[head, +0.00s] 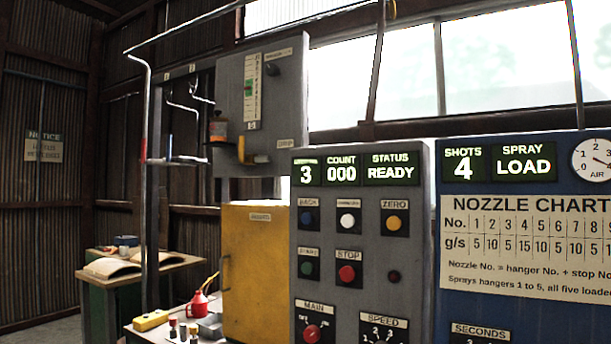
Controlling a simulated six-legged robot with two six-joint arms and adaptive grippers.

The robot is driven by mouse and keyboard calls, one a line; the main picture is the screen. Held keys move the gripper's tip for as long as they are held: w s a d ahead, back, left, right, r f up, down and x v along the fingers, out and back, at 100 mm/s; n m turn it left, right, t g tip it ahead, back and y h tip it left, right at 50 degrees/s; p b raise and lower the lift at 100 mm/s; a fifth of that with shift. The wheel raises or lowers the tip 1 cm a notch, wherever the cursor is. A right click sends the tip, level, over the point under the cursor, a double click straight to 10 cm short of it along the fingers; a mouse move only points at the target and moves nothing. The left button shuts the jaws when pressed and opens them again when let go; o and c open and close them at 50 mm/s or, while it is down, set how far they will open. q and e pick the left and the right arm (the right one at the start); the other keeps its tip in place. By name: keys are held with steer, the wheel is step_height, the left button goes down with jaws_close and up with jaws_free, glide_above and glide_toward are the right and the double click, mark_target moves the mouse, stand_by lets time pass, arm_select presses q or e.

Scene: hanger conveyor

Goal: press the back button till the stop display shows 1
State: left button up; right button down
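The grey control panel (362,290) stands upright right of centre in the head view. The back button (308,218), dark blue under a "BACK" label, is at its upper left. The stop display (306,173) at the panel's top left shows 3; the small label above it is too blurred to read. Beside it, the count display (341,172) shows 000 and the status display (391,169) shows READY. Neither of my grippers is in view, and nothing covers the back button.
White (348,219), yellow (393,222), green (308,268) and red (347,273) buttons sit close to the back button. A yellow cabinet (255,260) adjoins the panel on the left. A blue panel (512,315) with a nozzle chart (530,250) is on the right.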

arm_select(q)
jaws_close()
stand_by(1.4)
